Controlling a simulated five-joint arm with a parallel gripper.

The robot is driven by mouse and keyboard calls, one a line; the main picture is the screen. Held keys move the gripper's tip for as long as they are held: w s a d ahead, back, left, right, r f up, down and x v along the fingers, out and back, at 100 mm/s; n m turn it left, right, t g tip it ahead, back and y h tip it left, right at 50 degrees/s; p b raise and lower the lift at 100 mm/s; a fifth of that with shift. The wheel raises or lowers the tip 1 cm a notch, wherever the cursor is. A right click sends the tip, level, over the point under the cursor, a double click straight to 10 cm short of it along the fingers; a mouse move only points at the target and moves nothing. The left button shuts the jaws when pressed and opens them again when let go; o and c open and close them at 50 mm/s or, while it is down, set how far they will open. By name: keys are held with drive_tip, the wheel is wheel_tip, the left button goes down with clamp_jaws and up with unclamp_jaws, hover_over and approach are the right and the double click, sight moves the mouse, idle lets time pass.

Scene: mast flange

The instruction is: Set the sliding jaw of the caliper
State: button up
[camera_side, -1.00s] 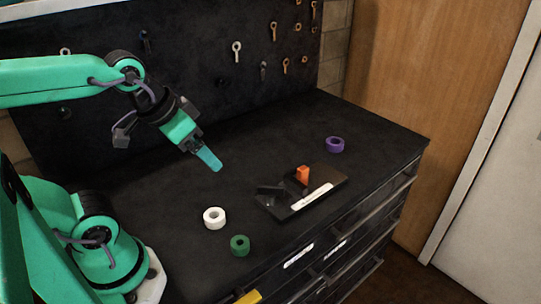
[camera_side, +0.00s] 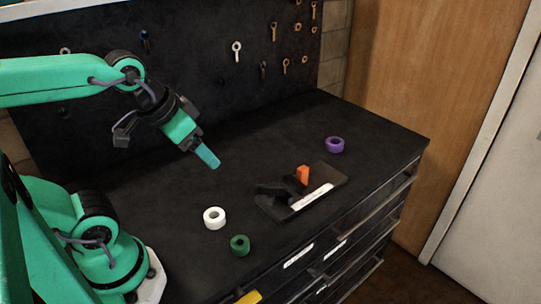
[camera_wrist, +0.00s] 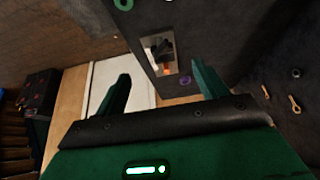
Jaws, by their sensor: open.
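The caliper lies on the dark bench top in the side view, with a dark base (camera_side: 329,178), a white scale strip (camera_side: 312,197), an upright orange block (camera_side: 303,174) and a black jaw-like part (camera_side: 275,190). Which part slides is hard to tell. My gripper (camera_side: 208,158) hangs above the bench, up and left of the caliper and apart from it. In the wrist view my gripper (camera_wrist: 163,84) is open, with nothing between its fingers. The orange block (camera_wrist: 167,71) shows small beyond the fingers.
A white roll (camera_side: 214,217) and a green roll (camera_side: 239,245) stand left of the caliper, near the front. A purple roll (camera_side: 334,145) is behind it to the right. Keys and tools hang on the dark back panel (camera_side: 200,60).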

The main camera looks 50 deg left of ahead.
drive_tip(key=shift+w+r, duration=0.15)
drive_tip(key=shift+w, duration=0.15)
drive_tip(key=c, duration=0.5)
drive_tip(key=g, duration=0.5)
hover_over(303, 168)
drive_tip(key=f, duration=1.3)
drive_tip(key=shift+s+f, duration=0.25)
drive_tip(key=shift+s, duration=0.1)
drive_tip(key=shift+c, duration=0.2)
drive_tip(key=shift+w+f+g, duration=0.3)
drive_tip(key=shift+w+f, duration=0.05)
drive_tip(key=shift+f, duration=0.25)
drive_tip(key=shift+f, duration=3.9)
